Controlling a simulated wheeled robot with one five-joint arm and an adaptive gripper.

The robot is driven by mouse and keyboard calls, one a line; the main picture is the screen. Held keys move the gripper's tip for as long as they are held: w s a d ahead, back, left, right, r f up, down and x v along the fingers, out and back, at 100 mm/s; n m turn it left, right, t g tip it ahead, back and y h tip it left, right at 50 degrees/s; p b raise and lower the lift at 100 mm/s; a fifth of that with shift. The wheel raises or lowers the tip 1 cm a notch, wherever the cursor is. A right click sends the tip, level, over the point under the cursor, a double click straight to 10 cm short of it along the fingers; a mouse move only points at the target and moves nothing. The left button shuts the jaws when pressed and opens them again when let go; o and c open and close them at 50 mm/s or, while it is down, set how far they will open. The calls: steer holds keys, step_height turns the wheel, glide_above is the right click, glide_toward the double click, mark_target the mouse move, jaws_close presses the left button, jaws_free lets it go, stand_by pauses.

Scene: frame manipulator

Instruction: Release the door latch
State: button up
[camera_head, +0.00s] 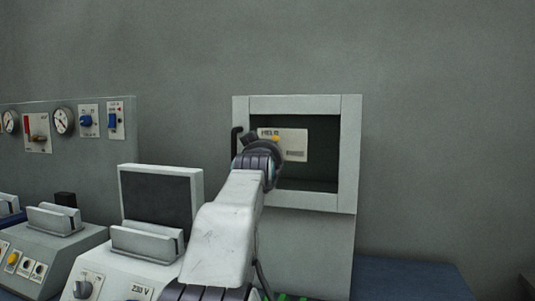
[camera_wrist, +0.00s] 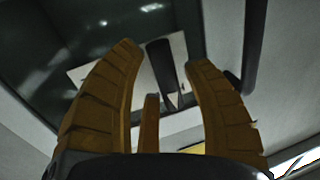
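A light grey frame (camera_head: 348,150) on a pedestal surrounds a dark recessed opening with a pale labelled plate (camera_head: 296,146). A black bar-like handle (camera_head: 235,141) stands at the frame's left side; in the wrist view a black bar (camera_wrist: 254,50) runs along the upper right, outside the fingers. I cannot tell whether it is the latch. My gripper (camera_head: 262,140) is in front of the opening's left part, hiding some of the plate. In the wrist view its brown fingers (camera_wrist: 163,62) are apart; a dark pointed piece shows between them, without clear contact.
To the left are a grey panel (camera_head: 75,160) with gauges and switches, and white consoles (camera_head: 125,268) with a dark upright screen (camera_head: 157,199). A blue surface (camera_head: 410,280) lies at the lower right. The wall right of the frame is clear.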

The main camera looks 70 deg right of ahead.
jaws_close()
steer(key=shift+f+m+b, duration=0.25)
steer(key=shift+m+b, duration=0.5)
steer(key=shift+m, duration=0.05)
steer(key=shift+r+m+h+b, duration=0.1)
steer(key=shift+m+h+b, duration=0.2)
steer(key=shift+m, duration=0.4)
steer(key=shift+o, duration=1.3)
jaws_free()
steer(key=shift+s, duration=0.15)
steer(key=v, duration=1.2)
